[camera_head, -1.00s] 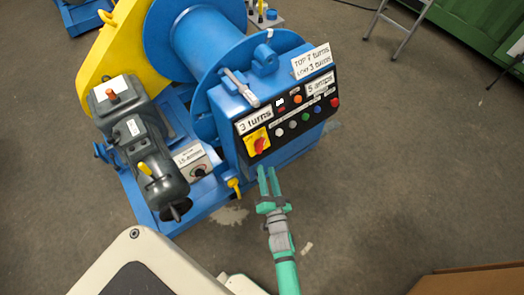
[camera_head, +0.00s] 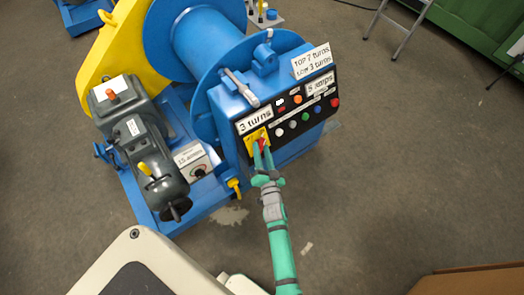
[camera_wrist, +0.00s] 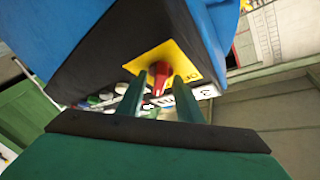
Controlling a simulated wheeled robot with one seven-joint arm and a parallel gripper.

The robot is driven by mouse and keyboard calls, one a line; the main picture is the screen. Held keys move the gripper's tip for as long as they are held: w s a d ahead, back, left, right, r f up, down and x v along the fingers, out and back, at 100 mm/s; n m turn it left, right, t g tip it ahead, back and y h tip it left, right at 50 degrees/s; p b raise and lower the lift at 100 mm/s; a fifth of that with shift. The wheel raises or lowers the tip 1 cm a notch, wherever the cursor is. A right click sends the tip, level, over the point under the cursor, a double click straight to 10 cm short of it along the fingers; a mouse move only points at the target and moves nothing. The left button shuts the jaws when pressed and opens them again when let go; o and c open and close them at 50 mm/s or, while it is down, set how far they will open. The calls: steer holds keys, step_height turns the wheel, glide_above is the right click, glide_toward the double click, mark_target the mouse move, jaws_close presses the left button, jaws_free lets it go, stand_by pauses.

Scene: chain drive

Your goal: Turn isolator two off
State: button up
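A red rotary knob (camera_head: 261,145) sits on a yellow plate (camera_head: 251,138) at the left end of the black panel of the blue winch. I take it as the isolator; no number is clearly readable on it. In the wrist view the red knob (camera_wrist: 158,76) stands in front of the yellow plate (camera_wrist: 180,58), part of its lettering hidden. My gripper (camera_head: 262,154) is at the panel. Its two green fingers (camera_wrist: 159,92) are apart, one on each side of the knob, with narrow gaps. I cannot tell whether either finger touches it.
Several coloured buttons (camera_head: 306,112) lie right of the knob on the panel. A small box with a dial (camera_head: 195,163) and a grey motor (camera_head: 143,150) with a yellow handle stand to the left. A yellow tap-like part (camera_head: 234,186) is low beside the panel.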

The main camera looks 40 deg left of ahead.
jaws_close()
steer(key=shift+n+y, duration=0.3)
steer(key=shift+n, duration=0.1)
steer(key=shift+w+d+n+g+y, duration=0.1)
steer(key=shift+w+n+g+y, duration=0.45)
steer(key=shift+n+g, duration=2.65)
steer(key=shift+w+d+n+g+y, duration=0.15)
steer(key=shift+n+g+y, duration=1)
steer(key=shift+n, duration=3.8)
steer(key=shift+w+d+n+g+y, duration=0.1)
steer(key=shift+w+n+g+y, duration=0.3)
steer(key=shift+n+g, duration=2.9)
steer(key=shift+s+n+t, duration=0.1)
steer(key=shift+n+t, duration=0.45)
steer(key=shift+n, duration=0.4)
